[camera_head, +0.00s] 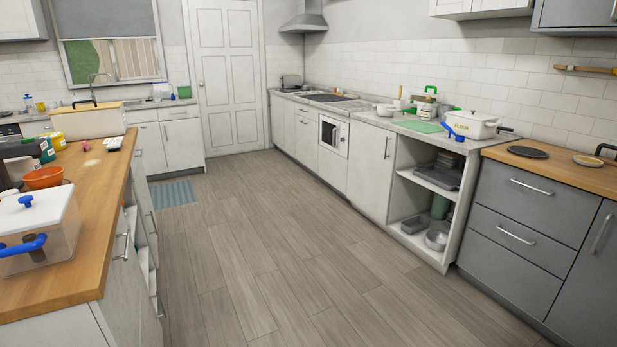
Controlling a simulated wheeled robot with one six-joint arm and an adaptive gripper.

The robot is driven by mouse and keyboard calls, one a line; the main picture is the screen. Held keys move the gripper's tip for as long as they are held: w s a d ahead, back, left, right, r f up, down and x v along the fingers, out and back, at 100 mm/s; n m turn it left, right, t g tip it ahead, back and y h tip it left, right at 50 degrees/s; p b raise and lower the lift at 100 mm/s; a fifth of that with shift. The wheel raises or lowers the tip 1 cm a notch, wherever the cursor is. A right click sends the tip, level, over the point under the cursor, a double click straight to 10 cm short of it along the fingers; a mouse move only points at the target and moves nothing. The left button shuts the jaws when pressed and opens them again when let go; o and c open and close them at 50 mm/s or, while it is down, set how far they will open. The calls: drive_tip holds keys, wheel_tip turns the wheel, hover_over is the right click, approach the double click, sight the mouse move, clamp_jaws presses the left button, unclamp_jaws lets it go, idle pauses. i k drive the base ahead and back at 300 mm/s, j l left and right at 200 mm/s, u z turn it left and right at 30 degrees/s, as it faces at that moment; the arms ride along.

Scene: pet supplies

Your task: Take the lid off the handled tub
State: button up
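A clear tub (62,240) stands at the near left on the wooden counter, cut off by the picture's left edge. A white lid (45,212) with a blue knob (26,201) sits on top of it. A blue handle (24,246) is on its near side. Dark contents show faintly through its wall. A bin with a wooden lid and black handle (88,121) stands farther back on the left. My gripper is out of view.
An orange bowl (43,178) and several bottles and jars stand behind the clear tub. The wooden counter (95,215) right of the tub is bare. The floor (270,240) between the left counter and right cabinets is clear, with a blue mat (174,194) farther back.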

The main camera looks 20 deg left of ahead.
sight(19, 213)
drive_tip(key=i+j+u, duration=0.1)
drive_tip(key=i+u, duration=0.25)
drive_tip(key=i, duration=0.25)
drive_tip(key=i+u, duration=0.35)
drive_tip(key=i, duration=0.25)
drive_tip(key=i+l+u, duration=0.4)
drive_tip(key=i, duration=0.2)
drive_tip(key=i+j+u, duration=0.1)
drive_tip(key=u, duration=0.3)
drive_tip(key=i+u, duration=0.4)
drive_tip(key=u, duration=0.4)
drive_tip(key=i+l+u, duration=0.15)
drive_tip(key=u, duration=0.25)
drive_tip(key=i+u, duration=0.25)
drive_tip(key=u, duration=0.25)
drive_tip(key=i+u, duration=0.25)
drive_tip(key=u, duration=0.2)
drive_tip(key=i+l+u, duration=0.1)
drive_tip(key=i+u, duration=0.15)
drive_tip(key=u, duration=0.25)
